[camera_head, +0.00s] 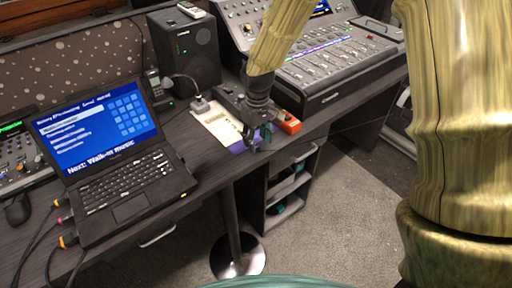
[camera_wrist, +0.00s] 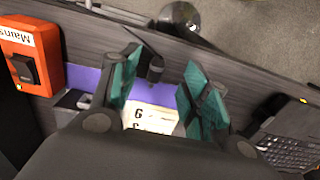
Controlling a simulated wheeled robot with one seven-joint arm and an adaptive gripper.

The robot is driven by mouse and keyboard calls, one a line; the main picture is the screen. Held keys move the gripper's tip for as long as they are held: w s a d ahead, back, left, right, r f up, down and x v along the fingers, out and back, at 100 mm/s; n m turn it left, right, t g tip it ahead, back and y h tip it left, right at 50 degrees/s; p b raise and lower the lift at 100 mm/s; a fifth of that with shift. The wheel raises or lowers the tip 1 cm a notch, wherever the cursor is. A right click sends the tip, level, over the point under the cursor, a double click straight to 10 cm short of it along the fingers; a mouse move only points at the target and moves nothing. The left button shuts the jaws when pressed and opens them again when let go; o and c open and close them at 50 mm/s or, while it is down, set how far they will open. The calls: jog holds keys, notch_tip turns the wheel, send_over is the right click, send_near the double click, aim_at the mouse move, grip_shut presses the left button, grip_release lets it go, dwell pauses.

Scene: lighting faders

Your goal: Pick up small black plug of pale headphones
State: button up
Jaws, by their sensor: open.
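My gripper (camera_head: 257,138) is over the front edge of the desk, beside the orange box. In the wrist view my gripper (camera_wrist: 163,68) is open, with teal pads on both fingers. A small black plug-like piece (camera_wrist: 155,70) shows between the fingers, nearer the left one, with a gap to the right one. A thin dark line runs from it toward the upper left. I cannot tell whether it touches a finger. In the head view the plug is too small or hidden behind my gripper. I cannot make out the pale headphones.
An orange box (camera_head: 289,123) stands right of my gripper; its black switch (camera_wrist: 24,69) shows in the wrist view. A paper sheet (camera_head: 217,124) with a purple edge lies beneath. A laptop (camera_head: 112,165) is left, a fader console (camera_head: 340,62) behind right. A shelf unit (camera_head: 290,185) stands below.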

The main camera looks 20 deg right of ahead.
aim_at(258, 147)
jog(key=f, duration=0.4)
jog(key=shift+w+d, duration=0.1)
jog(key=shift+w, duration=0.1)
jog(key=c, duration=0.9)
jog(key=shift+o, duration=0.2)
